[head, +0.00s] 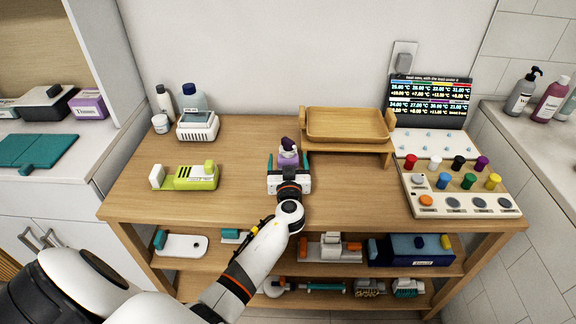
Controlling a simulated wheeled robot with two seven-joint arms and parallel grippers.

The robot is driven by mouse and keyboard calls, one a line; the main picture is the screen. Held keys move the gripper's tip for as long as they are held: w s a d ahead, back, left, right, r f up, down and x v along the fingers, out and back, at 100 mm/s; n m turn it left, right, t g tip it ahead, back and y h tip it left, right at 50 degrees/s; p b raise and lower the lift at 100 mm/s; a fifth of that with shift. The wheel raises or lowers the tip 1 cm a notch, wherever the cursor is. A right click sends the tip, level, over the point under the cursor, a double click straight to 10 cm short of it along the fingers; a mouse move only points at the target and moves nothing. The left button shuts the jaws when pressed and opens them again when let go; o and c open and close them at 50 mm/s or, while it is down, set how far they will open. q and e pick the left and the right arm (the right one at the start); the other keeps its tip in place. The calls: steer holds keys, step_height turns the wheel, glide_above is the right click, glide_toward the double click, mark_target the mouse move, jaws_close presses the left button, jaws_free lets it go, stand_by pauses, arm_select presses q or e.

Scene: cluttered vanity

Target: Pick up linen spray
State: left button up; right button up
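A small lavender bottle with a dark purple spray top, which looks like the linen spray (288,158), stands upright near the middle of the wooden table. My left gripper (288,162) reaches it from the front, with one teal finger on each side of the bottle. The fingers look apart from the bottle, with small gaps on both sides. The gripper's white body hides the bottle's lower part. My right gripper is not in view.
A wooden riser with a tray (348,124) stands close to the right. A knob panel (455,190) is at the far right. A green-yellow item (190,177) lies left, and a white box (198,126) and bottles stand back left. Table space left of the gripper is clear.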

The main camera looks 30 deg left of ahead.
arm_select(q)
steer(key=shift+w+a, duration=0.2)
steer(key=shift+w, duration=0.1)
steer(key=c, duration=1.2)
